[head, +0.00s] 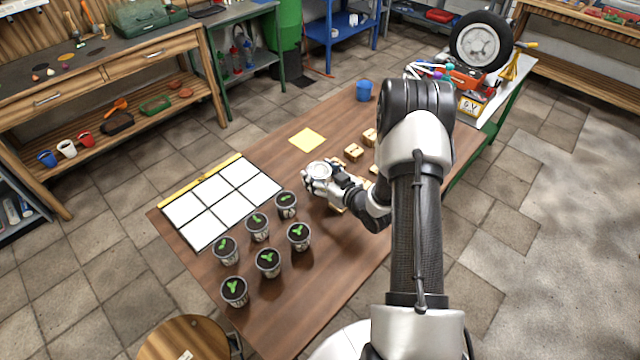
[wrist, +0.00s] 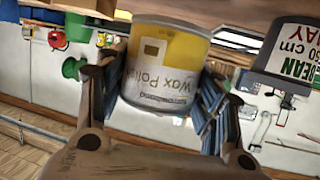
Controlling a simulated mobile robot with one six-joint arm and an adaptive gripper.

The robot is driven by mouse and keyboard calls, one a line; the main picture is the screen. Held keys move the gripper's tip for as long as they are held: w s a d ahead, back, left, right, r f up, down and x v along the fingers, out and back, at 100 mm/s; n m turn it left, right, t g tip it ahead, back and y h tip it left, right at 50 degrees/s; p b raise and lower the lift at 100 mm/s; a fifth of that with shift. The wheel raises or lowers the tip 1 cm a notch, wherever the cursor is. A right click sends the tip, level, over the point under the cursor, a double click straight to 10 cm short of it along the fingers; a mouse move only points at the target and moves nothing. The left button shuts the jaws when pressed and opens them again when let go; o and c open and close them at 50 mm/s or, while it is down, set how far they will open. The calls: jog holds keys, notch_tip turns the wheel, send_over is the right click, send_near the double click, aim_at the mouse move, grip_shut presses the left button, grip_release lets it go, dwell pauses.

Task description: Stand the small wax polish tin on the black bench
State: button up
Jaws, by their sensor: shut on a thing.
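The wax polish tin (wrist: 168,62) is yellow and white with a grey rim; its lettering reads upside down in the wrist view. My gripper (wrist: 158,95) is shut on it, one finger on each side. In the head view my gripper (head: 318,182) holds the tin (head: 319,168) over the brown wooden table (head: 335,250), close to the seedling pots. Whether the tin touches the table cannot be told. A dark-topped bench (head: 110,50) with wooden drawers, likely the black bench, stands at the upper left, across the floor from the table.
Several seedling pots (head: 268,260) stand beside a white grid sheet (head: 222,203) on the table. A yellow square (head: 307,139), wooden blocks (head: 353,151) and a blue cup (head: 363,90) lie farther back. A labelled pot (wrist: 285,50) is close to the tin. A stool (head: 185,340) stands at the front.

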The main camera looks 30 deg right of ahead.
notch_tip(320, 180, down, 3)
jog(key=shift+f+b, duration=0.2)
jog(key=shift+b, duration=0.2)
jog(key=shift+r, duration=0.1)
